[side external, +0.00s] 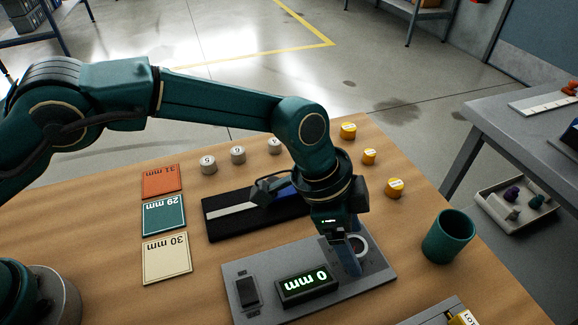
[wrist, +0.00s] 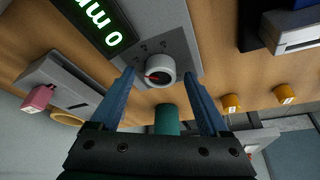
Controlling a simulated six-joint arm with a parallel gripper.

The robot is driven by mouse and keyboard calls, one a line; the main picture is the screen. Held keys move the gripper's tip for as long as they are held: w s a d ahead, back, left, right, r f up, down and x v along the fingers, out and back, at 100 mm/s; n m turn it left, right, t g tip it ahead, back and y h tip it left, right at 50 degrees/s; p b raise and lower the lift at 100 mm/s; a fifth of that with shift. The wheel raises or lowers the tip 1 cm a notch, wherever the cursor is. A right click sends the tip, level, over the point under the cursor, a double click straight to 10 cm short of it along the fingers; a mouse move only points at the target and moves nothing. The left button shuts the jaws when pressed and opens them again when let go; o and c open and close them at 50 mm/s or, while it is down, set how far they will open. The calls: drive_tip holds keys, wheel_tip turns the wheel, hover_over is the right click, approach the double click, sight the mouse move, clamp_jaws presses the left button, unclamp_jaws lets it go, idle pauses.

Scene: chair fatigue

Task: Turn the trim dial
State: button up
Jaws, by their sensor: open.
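The trim dial (wrist: 160,69) is a round pale knob with a red pointer, on a grey panel (wrist: 150,22). In the side view the dial (side external: 358,243) is partly hidden behind my fingers. My gripper (side external: 347,252) is open above the panel's right part, pointing down. In the wrist view its blue fingers (wrist: 158,74) lie left and right of the dial, with a gap on each side. I cannot tell whether the tips are down at the knob's height. A display (side external: 307,286) on the panel reads 0 mm in green; it shows partly in the wrist view (wrist: 92,22).
A dark switch-like block (side external: 247,291) sits on the panel's left. A teal cup (side external: 448,236) stands to the right. Plates marked 31, 29 and 30 mm (side external: 165,217) lie left. Grey and yellow weights (side external: 238,154) stand behind a dark tray (side external: 225,222).

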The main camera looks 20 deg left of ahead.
drive_tip(key=shift+v, duration=2.45)
drive_tip(key=shift+w+a, duration=0.15)
drive_tip(key=w+a+r+n+t, duration=0.2)
drive_tip(key=w+a+r+t, duration=0.15)
drive_tip(key=a+r, duration=0.45)
drive_tip(key=s+a+r+n+t, duration=0.1)
drive_tip(key=s+a+r+n, duration=0.2)
drive_tip(key=a+r, duration=0.6)
drive_tip(key=s+a+n+t+y, duration=0.1)
drive_tip(key=s+a+n+y, duration=0.2)
drive_tip(key=s+a+n, duration=0.35)
drive_tip(key=s+a+f+n+g+y, duration=0.1)
drive_tip(key=s+a+f+n, duration=0.2)
drive_tip(key=s+a+f, duration=0.3)
drive_tip(key=s+f, duration=0.1)
drive_tip(key=s, duration=0.1)
drive_tip(key=shift+s+f, duration=0.25)
drive_tip(key=shift+s, duration=0.05)
